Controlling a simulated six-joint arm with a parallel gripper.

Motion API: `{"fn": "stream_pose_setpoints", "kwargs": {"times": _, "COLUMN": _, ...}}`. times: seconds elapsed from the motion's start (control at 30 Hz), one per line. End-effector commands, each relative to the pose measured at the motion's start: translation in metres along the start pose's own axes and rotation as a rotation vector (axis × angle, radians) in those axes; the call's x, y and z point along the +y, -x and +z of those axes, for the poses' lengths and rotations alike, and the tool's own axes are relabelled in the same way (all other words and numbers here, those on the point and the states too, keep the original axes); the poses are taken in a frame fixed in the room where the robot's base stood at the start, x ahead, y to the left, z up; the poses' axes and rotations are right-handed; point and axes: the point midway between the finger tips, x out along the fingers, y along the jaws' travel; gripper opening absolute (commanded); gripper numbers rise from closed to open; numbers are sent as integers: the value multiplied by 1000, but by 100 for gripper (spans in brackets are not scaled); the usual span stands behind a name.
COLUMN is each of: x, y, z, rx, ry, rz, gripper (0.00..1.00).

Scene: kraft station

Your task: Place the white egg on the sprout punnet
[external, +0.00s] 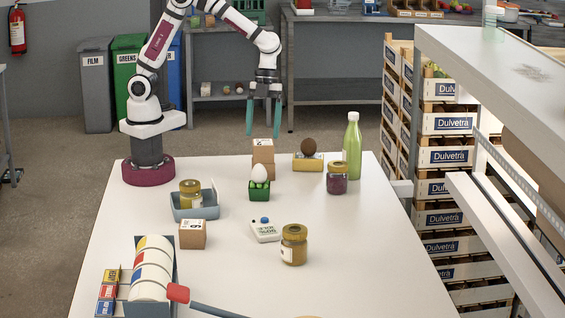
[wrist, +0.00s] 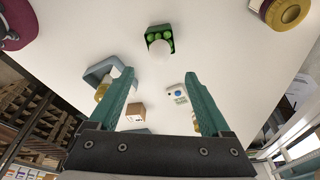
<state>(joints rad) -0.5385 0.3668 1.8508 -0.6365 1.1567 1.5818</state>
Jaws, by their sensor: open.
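The white egg (external: 259,172) sits on top of the green sprout punnet (external: 259,193), with green sprouts showing in front of it. In the wrist view the egg (wrist: 161,50) overlaps the near side of the punnet (wrist: 153,32), and round green sprouts show beside it. My gripper (external: 263,128) is open and empty, with its teal fingers pointing down. It is raised above the far part of the table, clear of the egg and the punnet. In the wrist view both fingers (wrist: 156,88) are wide apart with nothing between them.
Behind the punnet stands a cardboard box (external: 263,151). A brown egg (external: 309,147) sits on a yellow holder (external: 307,163), near a jar (external: 337,179) and a green bottle (external: 352,150). A blue-grey tray (external: 207,210) with a jar is at left. White table (external: 345,260) is clear at front right.

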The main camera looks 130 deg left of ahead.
Motion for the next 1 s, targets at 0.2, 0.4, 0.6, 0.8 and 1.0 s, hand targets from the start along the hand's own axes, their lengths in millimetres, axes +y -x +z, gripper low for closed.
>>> {"fn": "stream_pose_setpoints", "kwargs": {"times": 0.2, "x": 8, "y": 9, "z": -7, "rx": -11, "ry": 14, "rz": 6, "gripper": 82}}
{"fn": "stream_pose_setpoints", "kwargs": {"times": 0.4, "x": 130, "y": 42, "z": -55, "rx": -208, "ry": 291, "rz": 18, "gripper": 82}}
{"fn": "stream_pose_setpoints", "kwargs": {"times": 0.6, "x": 229, "y": 48, "z": -33, "rx": -375, "ry": 599, "rz": -141, "gripper": 82}}
{"fn": "stream_pose_setpoints", "kwargs": {"times": 0.8, "x": 242, "y": 46, "z": -23, "rx": -396, "ry": 672, "rz": -187, "gripper": 82}}
{"fn": "stream_pose_setpoints", "kwargs": {"times": 1.0, "x": 242, "y": 46, "z": -24, "rx": -394, "ry": 673, "rz": -186, "gripper": 82}}
